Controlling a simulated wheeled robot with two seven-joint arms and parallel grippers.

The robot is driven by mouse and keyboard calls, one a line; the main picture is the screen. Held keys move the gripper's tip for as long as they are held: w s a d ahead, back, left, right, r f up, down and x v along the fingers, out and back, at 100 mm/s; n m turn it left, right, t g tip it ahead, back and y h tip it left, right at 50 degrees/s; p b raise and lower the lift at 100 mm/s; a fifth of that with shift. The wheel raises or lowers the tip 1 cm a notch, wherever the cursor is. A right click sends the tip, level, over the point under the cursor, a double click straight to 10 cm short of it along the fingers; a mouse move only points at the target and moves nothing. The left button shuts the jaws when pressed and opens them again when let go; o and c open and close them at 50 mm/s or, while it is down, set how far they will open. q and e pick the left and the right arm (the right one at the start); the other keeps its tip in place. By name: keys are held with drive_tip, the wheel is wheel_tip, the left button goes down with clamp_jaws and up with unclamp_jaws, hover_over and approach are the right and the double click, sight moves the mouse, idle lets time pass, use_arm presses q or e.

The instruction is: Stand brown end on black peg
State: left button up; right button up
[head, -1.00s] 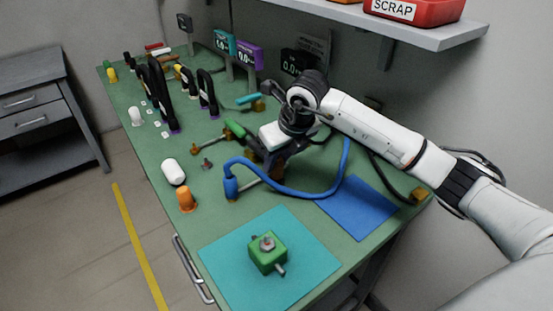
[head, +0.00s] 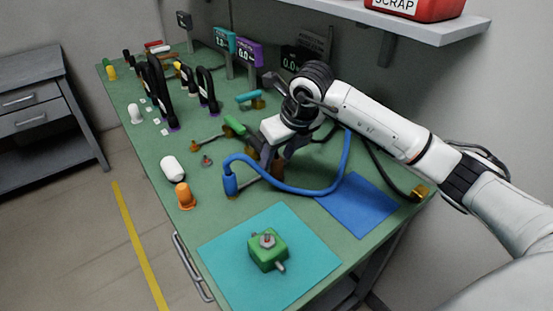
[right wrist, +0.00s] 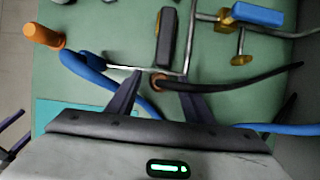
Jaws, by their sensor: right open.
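A brown end (right wrist: 158,84) of a black hose (right wrist: 235,82) lies between the fingers of my right gripper (right wrist: 159,76) in the right wrist view; contact cannot be told. The brown end also shows below the right gripper (head: 273,158) in the head view (head: 278,171). The right gripper is open, pointing down over the middle of the green bench. I cannot tell for sure which item is the black peg; a small black upright piece (head: 127,61) stands at the bench's far left end. My left gripper is out of view.
A blue hose (head: 300,190) loops in front of the right gripper. An orange peg (head: 185,196) and a white capsule (head: 172,169) stand near the left edge. A green box (head: 267,250) sits on a teal mat (head: 225,262). Tall black arches (head: 160,92) stand further back.

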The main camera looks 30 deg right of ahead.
drive_tip(key=v, duration=0.8)
drive_tip(key=shift+r, duration=0.2)
drive_tip(key=shift+s+f, duration=0.1)
drive_tip(key=shift+s, duration=0.1)
